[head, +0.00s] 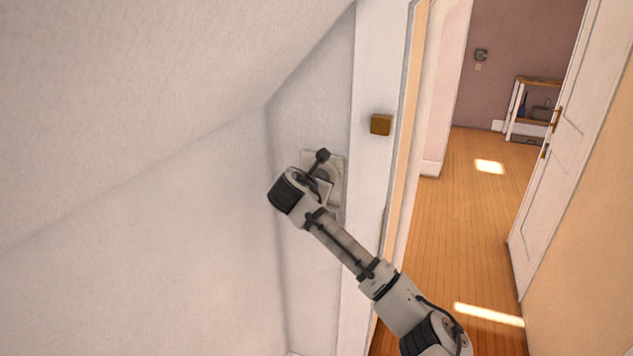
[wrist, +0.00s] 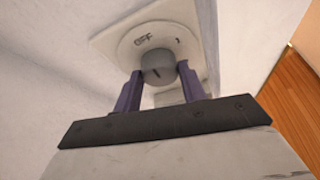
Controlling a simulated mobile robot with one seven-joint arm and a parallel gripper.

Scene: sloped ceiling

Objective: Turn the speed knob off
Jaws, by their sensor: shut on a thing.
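The speed knob (wrist: 157,63) is a grey round knob on a pale round dial. A white wall plate (wrist: 108,42) is behind it. The dial shows "OFF" at upper left and "1" at upper right. A short dark mark shows on the knob's face; which setting it points to I cannot tell. My gripper (wrist: 159,76) is shut on the knob, with one dark finger on each side. In the head view the wall plate (head: 337,163) is partly hidden behind my wrist, and the knob and fingertips cannot be made out.
A sloped white ceiling (head: 130,120) comes down close to the left of my wrist. A white door frame (head: 374,60) with a small brown block (head: 380,124) stands right of the plate. Beyond it are a wooden floor (head: 455,220), an open white door (head: 560,130) and a shelf (head: 540,80).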

